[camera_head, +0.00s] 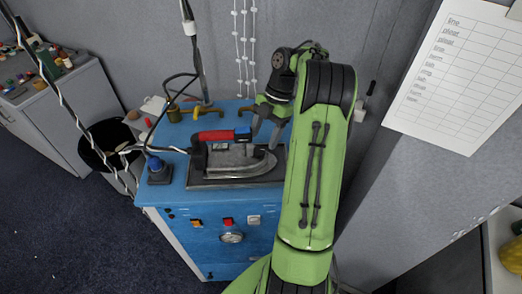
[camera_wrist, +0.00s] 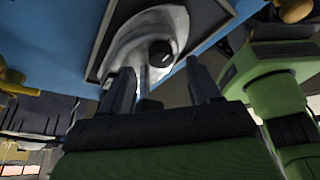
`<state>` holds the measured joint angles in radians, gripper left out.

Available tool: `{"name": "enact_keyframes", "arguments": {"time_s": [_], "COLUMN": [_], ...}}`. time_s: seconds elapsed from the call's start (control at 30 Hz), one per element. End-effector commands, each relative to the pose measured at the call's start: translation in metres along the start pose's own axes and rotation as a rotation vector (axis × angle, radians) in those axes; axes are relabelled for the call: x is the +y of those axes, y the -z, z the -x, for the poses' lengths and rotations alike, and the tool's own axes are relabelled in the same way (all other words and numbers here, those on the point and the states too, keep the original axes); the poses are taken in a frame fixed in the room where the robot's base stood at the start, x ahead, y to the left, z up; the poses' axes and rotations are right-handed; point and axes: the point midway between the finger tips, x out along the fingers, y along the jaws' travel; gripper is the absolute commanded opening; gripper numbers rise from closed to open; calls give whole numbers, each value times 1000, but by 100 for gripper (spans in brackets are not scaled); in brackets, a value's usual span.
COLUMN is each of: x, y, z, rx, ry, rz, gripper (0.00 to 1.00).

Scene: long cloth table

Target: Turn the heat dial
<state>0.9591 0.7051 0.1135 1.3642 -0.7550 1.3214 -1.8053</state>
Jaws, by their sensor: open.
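A clothes iron (camera_head: 240,158) with a red handle (camera_head: 214,135) and a blue part at the handle's front end lies on a dark rest plate (camera_head: 208,185) on the blue cabinet top. In the wrist view the iron's grey body (camera_wrist: 132,52) carries a round black knob (camera_wrist: 161,54), which may be the heat dial. My gripper (camera_head: 267,122) is above and beside the iron, near the front of its handle. In the wrist view its two fingers (camera_wrist: 163,88) are apart with the iron beyond them. They appear clear of the knob. Nothing is held.
The cabinet front (camera_head: 205,240) bears a round gauge (camera_head: 232,237) and coloured switches (camera_head: 228,221). Brass-coloured fittings (camera_head: 174,113) and a pole stand behind. A black bin (camera_head: 108,142) and a grey cabinet are left; a wall is behind.

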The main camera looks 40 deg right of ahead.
Motion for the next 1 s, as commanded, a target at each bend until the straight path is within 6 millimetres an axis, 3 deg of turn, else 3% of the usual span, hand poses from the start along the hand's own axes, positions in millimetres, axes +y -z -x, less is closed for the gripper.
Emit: {"name": "enact_keyframes", "arguments": {"time_s": [0.03, 0.2, 0.5, 0.87, 1.0], "x": [0, 0, 0, 0, 0], "y": [-1, 0, 0, 0, 0], "z": [-15, -35, -36, -36, -36], "rx": [0, 0, -2, -2, -2], "ry": [3, 0, -1, -1, -3], "rz": [0, -1, -1, -1, -5], "gripper": [62, 62, 62, 7, 6]}}
